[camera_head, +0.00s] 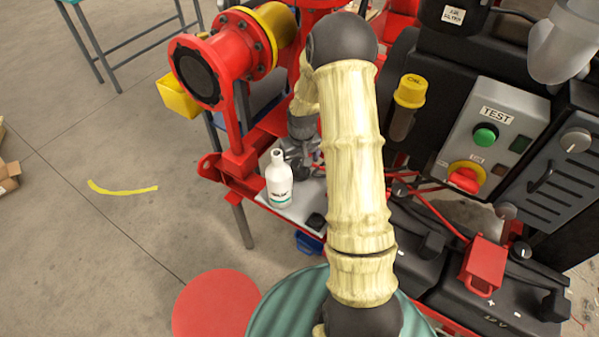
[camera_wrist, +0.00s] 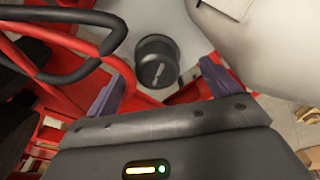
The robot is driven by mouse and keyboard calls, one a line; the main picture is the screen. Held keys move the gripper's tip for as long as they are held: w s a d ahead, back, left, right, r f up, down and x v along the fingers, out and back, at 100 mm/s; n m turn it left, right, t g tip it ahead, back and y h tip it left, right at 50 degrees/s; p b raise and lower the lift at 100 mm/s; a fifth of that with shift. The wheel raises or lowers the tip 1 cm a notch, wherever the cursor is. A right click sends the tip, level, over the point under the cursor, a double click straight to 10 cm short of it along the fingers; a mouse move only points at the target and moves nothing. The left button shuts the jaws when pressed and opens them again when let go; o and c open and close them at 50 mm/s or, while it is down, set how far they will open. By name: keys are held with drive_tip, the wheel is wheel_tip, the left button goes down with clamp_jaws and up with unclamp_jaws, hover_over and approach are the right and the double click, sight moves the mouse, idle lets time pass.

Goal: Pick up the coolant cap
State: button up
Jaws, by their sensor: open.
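The black round cap (camera_wrist: 157,62), which I take to be the coolant cap, shows in the wrist view with a light mark on its top. It stands on a pale surface (camera_wrist: 160,15), between and beyond my fingertips. In the head view a small black piece (camera_head: 316,221) on the white plate (camera_head: 300,207) looks like the same cap. My gripper (camera_wrist: 162,72) is open, with its two purple fingers apart on either side of the cap and nothing held. In the head view my arm hides part of this area.
A white bottle (camera_head: 279,180) stands on the plate close to the cap; a large white shape fills the wrist view's upper right. Black hoses (camera_wrist: 60,45) and red frame bars lie at its left. The red flanged pipe (camera_head: 205,70) and test panel (camera_head: 490,135) flank my arm.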

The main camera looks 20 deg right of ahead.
sight(300, 163)
drive_tip(key=shift+w+d+f, duration=0.1)
drive_tip(key=shift+w+f, duration=0.05)
drive_tip(key=shift+f, duration=0.7)
drive_tip(key=shift+w+d+f, duration=0.1)
drive_tip(key=shift+w+f, duration=0.1)
drive_tip(key=shift+f, duration=0.7)
drive_tip(key=shift+w+f, duration=0.15)
drive_tip(key=shift+f, duration=0.7)
drive_tip(key=c, duration=1.2)
drive_tip(key=shift+r, duration=0.1)
wheel_tip(300, 163, up, 10)
drive_tip(key=shift+f, duration=0.1)
